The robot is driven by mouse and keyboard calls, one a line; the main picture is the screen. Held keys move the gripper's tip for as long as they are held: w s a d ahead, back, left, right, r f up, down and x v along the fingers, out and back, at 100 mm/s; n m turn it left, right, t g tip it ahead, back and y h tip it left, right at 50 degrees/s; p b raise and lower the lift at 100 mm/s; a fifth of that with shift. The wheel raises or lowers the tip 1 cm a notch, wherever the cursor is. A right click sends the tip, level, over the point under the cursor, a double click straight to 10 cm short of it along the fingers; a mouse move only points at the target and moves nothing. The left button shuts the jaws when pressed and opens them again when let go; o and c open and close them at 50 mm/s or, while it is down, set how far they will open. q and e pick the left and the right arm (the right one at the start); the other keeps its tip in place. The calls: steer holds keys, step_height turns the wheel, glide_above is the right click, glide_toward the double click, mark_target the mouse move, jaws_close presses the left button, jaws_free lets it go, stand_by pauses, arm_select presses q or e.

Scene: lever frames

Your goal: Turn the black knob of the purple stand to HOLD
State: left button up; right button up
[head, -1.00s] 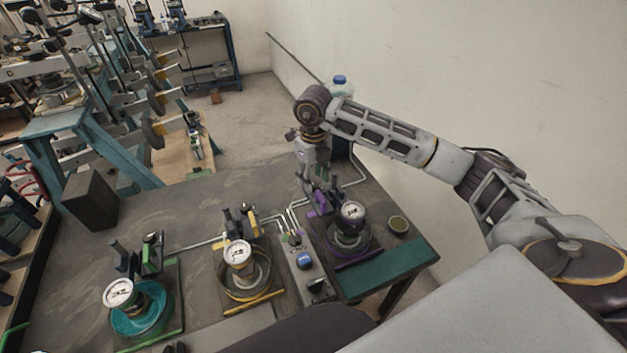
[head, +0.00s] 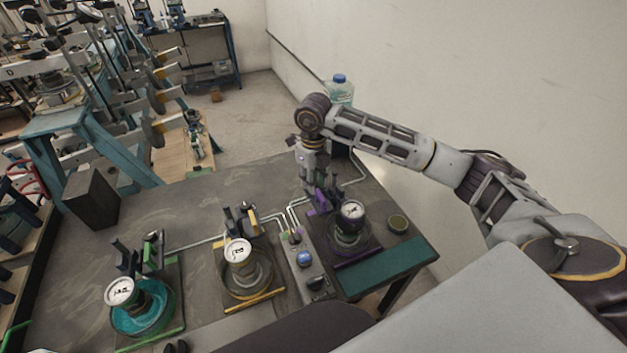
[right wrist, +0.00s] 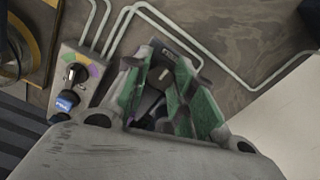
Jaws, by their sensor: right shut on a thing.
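The purple stand (head: 345,257) is at the right end of the bench in the head view, with a white round dial (head: 352,210) facing up. My right gripper (head: 318,196) reaches down at the stand's back left side. In the right wrist view its two green-padded fingers (right wrist: 166,98) are close around a dark part, which looks like the black knob (right wrist: 158,76). The fingers and the arm hide most of the knob, and I cannot read its setting or the HOLD mark. My left gripper is not in view.
A yellow stand (head: 246,272) and a teal and green stand (head: 143,305) are to the left. A panel with a blue knob (head: 304,259) stands close beside the purple stand. Thin pipes (head: 285,215) run across the bench. A blue-capped bottle (head: 340,90) stands behind my arm.

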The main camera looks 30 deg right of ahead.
steer(key=shift+m+b, duration=0.35)
steer(key=shift+m, duration=0.45)
steer(key=o, duration=1)
steer(key=shift+o, duration=0.2)
steer(key=shift+r, duration=0.15)
step_height(320, 180, up, 12)
steer(key=shift+c, duration=0.4)
